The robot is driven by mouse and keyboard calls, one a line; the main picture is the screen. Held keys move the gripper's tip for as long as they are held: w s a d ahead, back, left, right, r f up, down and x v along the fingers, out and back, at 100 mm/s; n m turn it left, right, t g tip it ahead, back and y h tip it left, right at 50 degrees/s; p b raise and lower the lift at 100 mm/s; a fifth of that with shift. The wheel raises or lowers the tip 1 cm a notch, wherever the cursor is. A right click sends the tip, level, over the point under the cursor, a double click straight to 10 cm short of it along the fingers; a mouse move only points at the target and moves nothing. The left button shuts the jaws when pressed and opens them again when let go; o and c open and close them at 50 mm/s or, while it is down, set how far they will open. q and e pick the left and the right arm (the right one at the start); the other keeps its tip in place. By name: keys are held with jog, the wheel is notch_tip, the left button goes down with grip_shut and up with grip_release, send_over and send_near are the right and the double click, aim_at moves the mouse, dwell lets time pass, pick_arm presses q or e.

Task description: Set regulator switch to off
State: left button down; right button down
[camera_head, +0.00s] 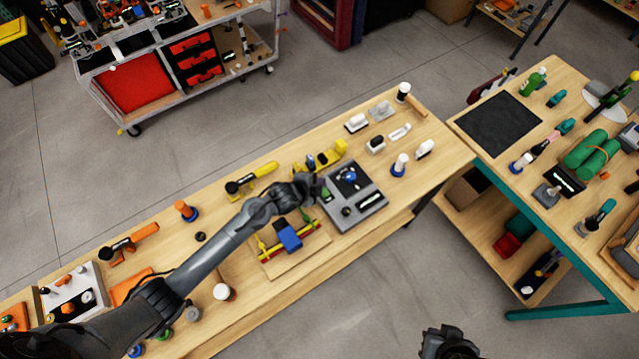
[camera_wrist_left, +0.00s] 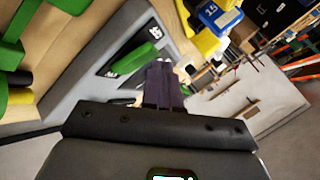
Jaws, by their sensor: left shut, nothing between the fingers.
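The regulator is a grey box (camera_head: 374,202) with a dark top panel, a blue knob (camera_head: 349,175) and a small display. It lies on the long wooden bench. My left gripper (camera_head: 316,188) is at the box's left edge, shut and empty. In the left wrist view, the shut dark fingers (camera_wrist_left: 164,84) are close beside a green switch (camera_wrist_left: 132,60) on the grey face (camera_wrist_left: 85,75). I cannot tell whether they touch it. The switch's small label is too blurred to read. My right gripper (camera_head: 447,343) shows only partly at the bottom edge, its fingers unclear.
White-handled items (camera_head: 400,163) stand to the right.

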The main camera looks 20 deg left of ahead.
pick_arm(q)
jog(key=shift+a+f, duration=0.1)
jog(key=shift+f, duration=0.35)
dwell(0.4)
jog(key=shift+r+p, duration=0.8)
jog(key=shift+r, duration=0.2)
jog(key=r+p, duration=0.3)
jog(key=d+r+p, duration=0.1)
jog(key=r+p, duration=0.1)
jog(key=shift+s+d, duration=0.1)
jog(key=shift+s, duration=0.2)
dwell(0.6)
